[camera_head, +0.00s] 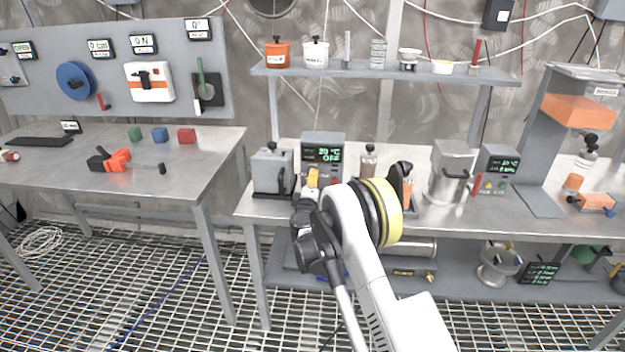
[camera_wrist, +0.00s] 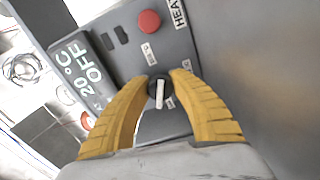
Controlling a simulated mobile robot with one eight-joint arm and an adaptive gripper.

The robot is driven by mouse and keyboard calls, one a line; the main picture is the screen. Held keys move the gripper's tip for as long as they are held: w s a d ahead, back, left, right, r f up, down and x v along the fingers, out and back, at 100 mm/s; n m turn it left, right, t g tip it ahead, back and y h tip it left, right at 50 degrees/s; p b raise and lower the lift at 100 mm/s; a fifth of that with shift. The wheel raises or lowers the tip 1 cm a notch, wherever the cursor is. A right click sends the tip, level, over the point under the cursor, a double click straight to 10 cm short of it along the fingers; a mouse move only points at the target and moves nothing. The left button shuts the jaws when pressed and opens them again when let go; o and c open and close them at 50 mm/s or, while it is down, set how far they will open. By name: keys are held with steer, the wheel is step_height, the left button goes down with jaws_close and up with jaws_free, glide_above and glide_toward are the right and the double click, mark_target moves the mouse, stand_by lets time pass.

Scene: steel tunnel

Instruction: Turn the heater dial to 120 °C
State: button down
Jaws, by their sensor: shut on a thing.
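The heater (camera_head: 322,140) is a grey box on the middle bench, with a display reading 20 °C OFF. The wrist view shows its panel close up, with the display (camera_wrist: 82,72) at the left and a red button (camera_wrist: 149,21) above the dial. The heater dial (camera_wrist: 159,93) is a small black knob with a white pointer. My gripper (camera_wrist: 164,78) has its yellow fingers closed on the dial, one tip at each side. In the head view my gripper (camera_head: 313,180) is at the heater's front, and my arm hides the lower front.
A grey lidded container (camera_head: 272,170) stands left of the heater, and a brown-capped bottle (camera_head: 368,160) stands to its right. A second unit with a display (camera_head: 498,162) is farther right. The shelf (camera_head: 385,70) above holds pots and small vessels.

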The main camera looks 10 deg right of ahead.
steer(key=shift+m, duration=0.8)
steer(key=c, duration=1.1)
jaws_free()
steer(key=v, duration=1.2)
